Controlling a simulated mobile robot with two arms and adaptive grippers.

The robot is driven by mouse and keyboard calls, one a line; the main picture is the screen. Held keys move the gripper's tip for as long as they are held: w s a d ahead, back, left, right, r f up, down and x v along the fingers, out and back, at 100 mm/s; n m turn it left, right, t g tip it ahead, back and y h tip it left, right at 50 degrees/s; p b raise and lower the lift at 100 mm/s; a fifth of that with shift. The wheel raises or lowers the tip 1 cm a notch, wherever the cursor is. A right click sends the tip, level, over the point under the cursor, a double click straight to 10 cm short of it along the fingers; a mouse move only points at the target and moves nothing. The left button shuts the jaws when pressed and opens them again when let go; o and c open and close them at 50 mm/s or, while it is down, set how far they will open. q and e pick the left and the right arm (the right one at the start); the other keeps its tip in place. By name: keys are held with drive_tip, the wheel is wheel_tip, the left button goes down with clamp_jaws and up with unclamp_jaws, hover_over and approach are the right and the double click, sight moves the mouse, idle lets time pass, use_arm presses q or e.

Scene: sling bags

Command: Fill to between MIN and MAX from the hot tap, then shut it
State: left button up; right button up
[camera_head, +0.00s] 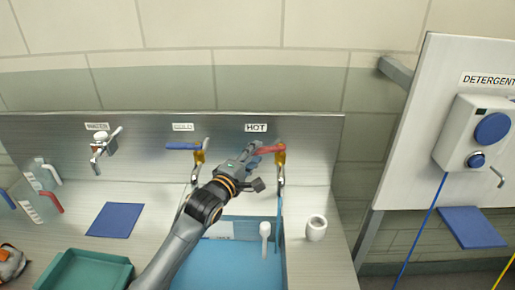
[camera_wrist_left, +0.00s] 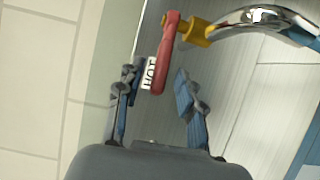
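The hot tap (camera_head: 281,172) stands under the HOT label (camera_head: 256,128) on the metal back panel. Its red lever (camera_head: 267,149) points left from a yellow body; in the left wrist view the lever (camera_wrist_left: 166,55) reaches toward the gap between my fingers. My left gripper (camera_head: 251,157) is at the lever's free end; its two fingers (camera_wrist_left: 157,88) are apart, with nothing clamped. A thin blue strip (camera_head: 280,225) runs down below the spout, perhaps water. The blue basin (camera_head: 230,268) lies below, partly hidden by my arm. MIN and MAX marks are not legible. My right gripper is not in view.
A cold tap with a blue lever (camera_head: 183,146) is left of the hot tap. A white cup (camera_head: 316,228) stands right of the basin, a white-headed item (camera_head: 265,229) at the basin. A green tray (camera_head: 88,272) is lower left, a detergent dispenser (camera_head: 480,135) right.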

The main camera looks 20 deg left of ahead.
use_arm(q)
drive_tip(key=shift+w+d, duration=0.2)
drive_tip(key=shift+w, duration=0.9)
clamp_jaws()
